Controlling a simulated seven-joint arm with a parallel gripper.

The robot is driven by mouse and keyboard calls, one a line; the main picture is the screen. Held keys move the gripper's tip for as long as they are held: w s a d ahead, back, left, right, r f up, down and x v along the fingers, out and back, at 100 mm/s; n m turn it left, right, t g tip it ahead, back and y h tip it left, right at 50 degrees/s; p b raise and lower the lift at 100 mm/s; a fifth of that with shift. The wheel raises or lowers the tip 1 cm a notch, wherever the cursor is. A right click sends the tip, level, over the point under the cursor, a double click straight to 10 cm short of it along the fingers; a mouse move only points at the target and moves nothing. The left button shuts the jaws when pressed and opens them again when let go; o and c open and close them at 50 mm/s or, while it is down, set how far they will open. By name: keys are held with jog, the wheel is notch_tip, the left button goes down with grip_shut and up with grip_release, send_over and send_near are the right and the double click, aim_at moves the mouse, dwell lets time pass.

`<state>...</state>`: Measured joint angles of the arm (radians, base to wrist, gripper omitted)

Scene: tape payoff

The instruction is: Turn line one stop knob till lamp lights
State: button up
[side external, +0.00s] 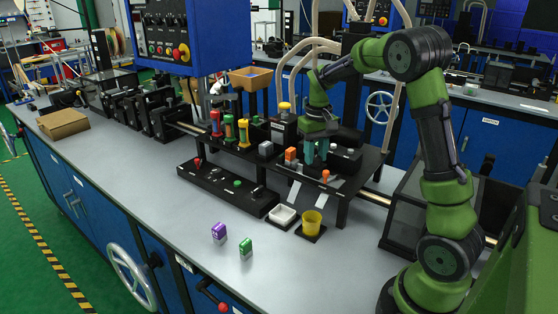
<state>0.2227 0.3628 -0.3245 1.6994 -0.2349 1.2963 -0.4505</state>
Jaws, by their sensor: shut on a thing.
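My green arm reaches down from the right, and my gripper (316,160) points downward over a raised black stand (343,187). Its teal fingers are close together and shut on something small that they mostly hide. A low black control strip (226,188) lies on the bench to the left of the stand, apart from my gripper. It carries a red knob (198,162), a green button or lamp (237,183) and small dark controls. I cannot tell which control is the line one stop knob, or whether any lamp is lit.
Purple (219,232) and green (246,246) blocks lie on the open front bench.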

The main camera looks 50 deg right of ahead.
aim_at(316, 157)
jog(key=m, duration=1.2)
jog(key=shift+m, duration=0.4)
dwell(0.4)
jog(key=o, duration=1)
jog(key=shift+o, duration=0.2)
notch_tip(316, 157, up, 17)
jog(key=shift+d, duration=0.1)
